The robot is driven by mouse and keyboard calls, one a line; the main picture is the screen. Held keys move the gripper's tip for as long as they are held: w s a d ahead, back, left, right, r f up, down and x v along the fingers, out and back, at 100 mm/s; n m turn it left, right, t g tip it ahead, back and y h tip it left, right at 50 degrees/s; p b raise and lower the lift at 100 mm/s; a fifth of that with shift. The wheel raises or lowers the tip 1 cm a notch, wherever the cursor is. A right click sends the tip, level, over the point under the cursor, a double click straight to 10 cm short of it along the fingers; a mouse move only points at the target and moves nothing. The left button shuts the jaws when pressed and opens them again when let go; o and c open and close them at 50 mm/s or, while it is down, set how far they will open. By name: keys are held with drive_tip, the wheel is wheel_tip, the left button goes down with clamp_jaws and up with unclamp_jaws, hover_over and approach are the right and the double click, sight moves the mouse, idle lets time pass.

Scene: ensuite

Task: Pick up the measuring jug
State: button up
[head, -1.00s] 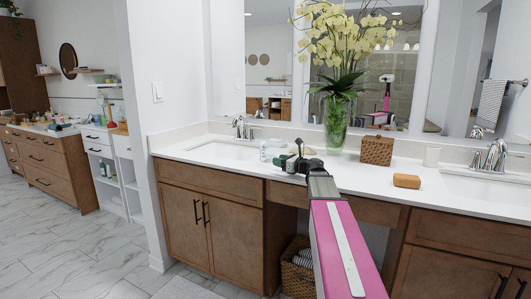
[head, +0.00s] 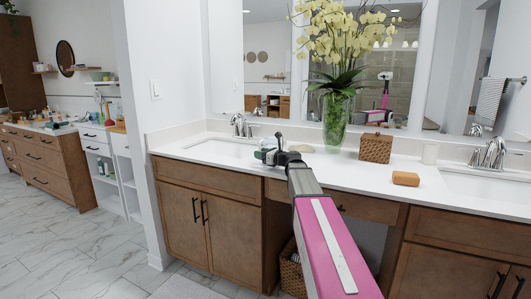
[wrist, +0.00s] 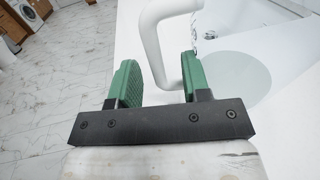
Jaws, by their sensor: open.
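The measuring jug shows in the wrist view by its white, angular handle (wrist: 151,45). Its clear body is hard to make out against the white counter; a few dark markings show beside the handle. My gripper (wrist: 158,62) is open, with one green finger on each side of the handle. The handle lies between the fingers, and I see no clear grip on it. In the head view my gripper (head: 268,148) is over the counter by the left sink and hides most of the jug.
A mirror stands behind.

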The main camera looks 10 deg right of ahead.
drive_tip(key=shift+w+a, duration=0.45)
drive_tip(key=shift+w, duration=0.05)
drive_tip(key=shift+c, duration=0.2)
clamp_jaws()
drive_tip(key=shift+r, duration=0.1)
